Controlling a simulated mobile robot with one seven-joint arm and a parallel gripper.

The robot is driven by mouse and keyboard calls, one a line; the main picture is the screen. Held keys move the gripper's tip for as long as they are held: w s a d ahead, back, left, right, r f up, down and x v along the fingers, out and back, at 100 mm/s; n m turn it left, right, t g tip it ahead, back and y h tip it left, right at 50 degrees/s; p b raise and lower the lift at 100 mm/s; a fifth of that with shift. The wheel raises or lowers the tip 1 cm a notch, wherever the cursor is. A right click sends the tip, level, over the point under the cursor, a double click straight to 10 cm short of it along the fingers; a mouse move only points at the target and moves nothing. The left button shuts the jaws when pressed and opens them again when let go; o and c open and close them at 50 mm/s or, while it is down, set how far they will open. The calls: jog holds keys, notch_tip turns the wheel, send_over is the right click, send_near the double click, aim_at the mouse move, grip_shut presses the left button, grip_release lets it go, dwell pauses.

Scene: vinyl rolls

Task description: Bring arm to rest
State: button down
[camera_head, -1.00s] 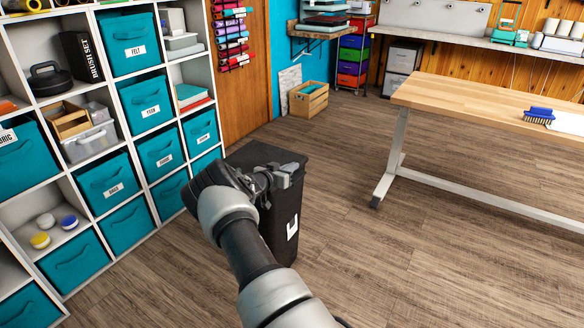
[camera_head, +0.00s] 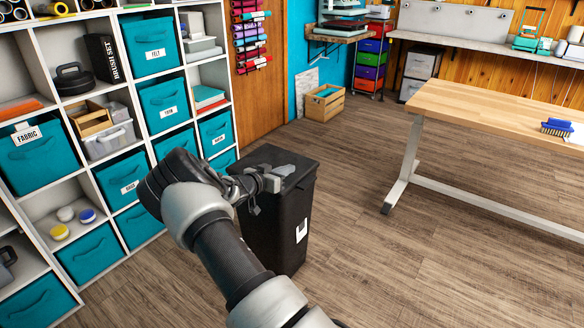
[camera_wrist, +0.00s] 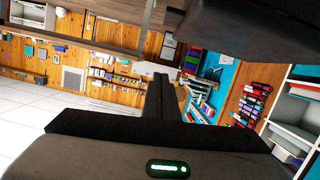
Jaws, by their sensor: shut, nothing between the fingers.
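My arm reaches up from the bottom of the head view, and its wrist is bent to the right. My gripper (camera_head: 284,174) is at the end, in front of or over the top of the black bin in the picture. I cannot tell whether it touches the bin. The gripper is shut and I see nothing held in it. In the wrist view the dark fingers (camera_wrist: 163,90) are together, and the camera looks sideways across the room.
The black bin (camera_head: 290,226) stands right beside my gripper. A white shelf unit with teal boxes (camera_head: 152,42) is on the left. A wood-topped table (camera_head: 480,102) is on the right. A wooden crate (camera_head: 325,104) sits at the back. The floor between bin and table is clear.

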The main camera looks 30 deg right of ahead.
dwell(0.5)
jog(key=s+a+r+n+g+y, duration=0.1)
jog(key=s+a+r+g+y, duration=0.2)
jog(key=s+r, duration=0.55)
jog(key=s+a+r+y, duration=0.3)
jog(key=s+a+r, duration=0.35)
jog(key=s, duration=0.25)
jog(key=s+a+r+n+t+y, duration=0.1)
jog(key=s+a+r+n+y, duration=0.25)
jog(key=s+a, duration=0.4)
jog(key=s+a+r+n+t+y, duration=0.1)
jog(key=s+a+r+n+y, duration=0.1)
jog(key=s+a+n, duration=0.4)
jog(key=s+a+r+n+t+y, duration=0.1)
jog(key=s+a+r+n+y, duration=0.15)
jog(key=s+a, duration=0.6)
notch_tip(320, 180, up, 27)
jog(key=s+p, duration=0.1)
jog(key=p, duration=2.5)
jog(key=shift+a+f, duration=0.15)
jog(key=shift+f, duration=0.05)
